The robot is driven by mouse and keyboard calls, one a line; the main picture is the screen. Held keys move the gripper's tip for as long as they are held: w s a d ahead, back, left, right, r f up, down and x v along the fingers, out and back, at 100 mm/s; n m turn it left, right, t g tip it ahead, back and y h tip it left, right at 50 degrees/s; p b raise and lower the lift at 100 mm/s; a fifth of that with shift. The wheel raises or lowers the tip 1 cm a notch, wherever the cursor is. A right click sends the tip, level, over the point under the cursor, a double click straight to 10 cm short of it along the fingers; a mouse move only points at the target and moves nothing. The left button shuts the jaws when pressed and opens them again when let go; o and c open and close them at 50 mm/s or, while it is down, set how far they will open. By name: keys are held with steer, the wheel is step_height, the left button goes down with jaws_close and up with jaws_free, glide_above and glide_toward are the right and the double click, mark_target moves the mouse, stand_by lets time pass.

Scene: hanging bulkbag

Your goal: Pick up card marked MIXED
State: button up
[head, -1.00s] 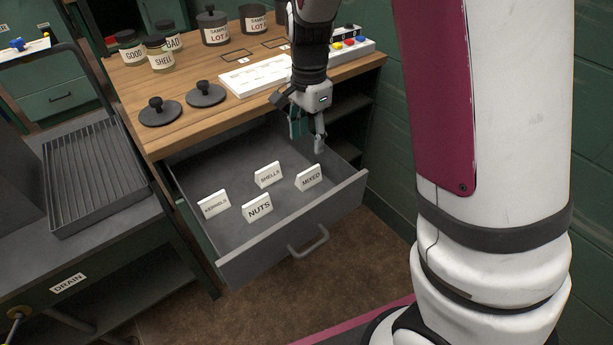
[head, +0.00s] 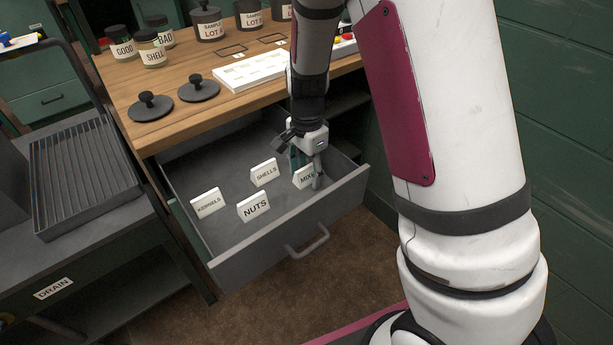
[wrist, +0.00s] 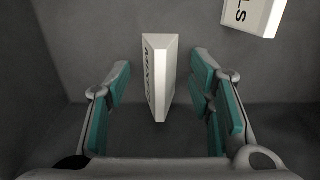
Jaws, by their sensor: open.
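The white MIXED card (head: 303,178) stands upright in the open drawer, near its right side. In the head view my gripper partly covers its lettering. In the wrist view the MIXED card (wrist: 158,78) stands between my two teal-padded fingers, with a gap on each side. My gripper (head: 308,178) is lowered into the drawer with its fingers apart; it also shows open in the wrist view (wrist: 160,100). Nothing is held.
In the drawer (head: 290,238) also stand the SHELLS card (head: 264,172), NUTS card (head: 253,207) and KERNELS card (head: 208,203). The SHELLS card also shows at the wrist view's upper right (wrist: 254,14). The wooden counter (head: 190,115) overhangs the drawer's back.

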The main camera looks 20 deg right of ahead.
steer(key=c, duration=0.9)
steer(key=shift+c, duration=0.2)
